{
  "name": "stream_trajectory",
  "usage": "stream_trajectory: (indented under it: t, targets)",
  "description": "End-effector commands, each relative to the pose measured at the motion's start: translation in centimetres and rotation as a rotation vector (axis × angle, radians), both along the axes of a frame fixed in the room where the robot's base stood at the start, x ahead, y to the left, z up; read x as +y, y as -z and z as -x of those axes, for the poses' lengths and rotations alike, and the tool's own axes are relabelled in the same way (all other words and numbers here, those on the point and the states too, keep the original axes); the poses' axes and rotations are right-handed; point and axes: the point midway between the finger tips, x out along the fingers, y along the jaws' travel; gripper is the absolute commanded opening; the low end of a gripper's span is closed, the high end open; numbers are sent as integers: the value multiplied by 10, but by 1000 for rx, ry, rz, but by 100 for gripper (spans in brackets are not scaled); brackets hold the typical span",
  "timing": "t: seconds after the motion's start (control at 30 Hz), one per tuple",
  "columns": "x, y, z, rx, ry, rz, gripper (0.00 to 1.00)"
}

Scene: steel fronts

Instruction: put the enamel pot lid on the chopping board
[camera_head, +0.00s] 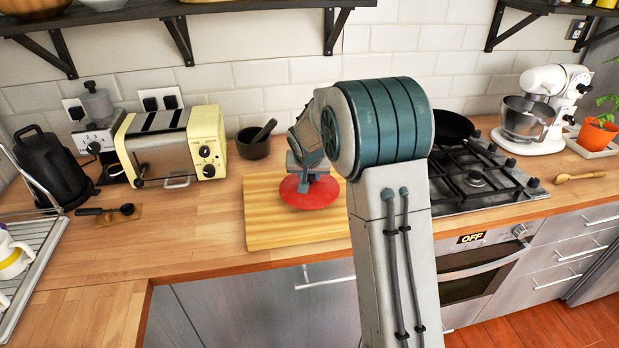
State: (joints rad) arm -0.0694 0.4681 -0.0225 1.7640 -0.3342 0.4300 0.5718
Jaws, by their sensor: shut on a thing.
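The red enamel pot lid (312,194) is over the wooden chopping board (270,227), near the board's upper middle. My gripper (308,178) reaches down from above and is shut on the lid, at its top. The fingertips are small and partly hidden by my own wrist. I cannot tell whether the lid touches the board or hangs just above it. My arm hides the right part of the board.
A dark mortar with pestle (255,143) stands just behind the board. A cream toaster (172,146) and a black kettle (53,167) are to the left. A gas hob (476,178) is to the right. The wooden counter (195,236) left of the board is clear.

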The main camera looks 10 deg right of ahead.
Motion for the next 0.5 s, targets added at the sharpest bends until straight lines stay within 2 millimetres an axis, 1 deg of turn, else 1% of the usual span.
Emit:
stream_trajectory:
  t: [0.03, 0.13, 0.5]
  targets:
    - [1, 7, 0, 3, -2, 2, 0]
    - [1, 16, 0, 1, -2, 1, 0]
    - [1, 21, 0, -2, -3, 0, 0]
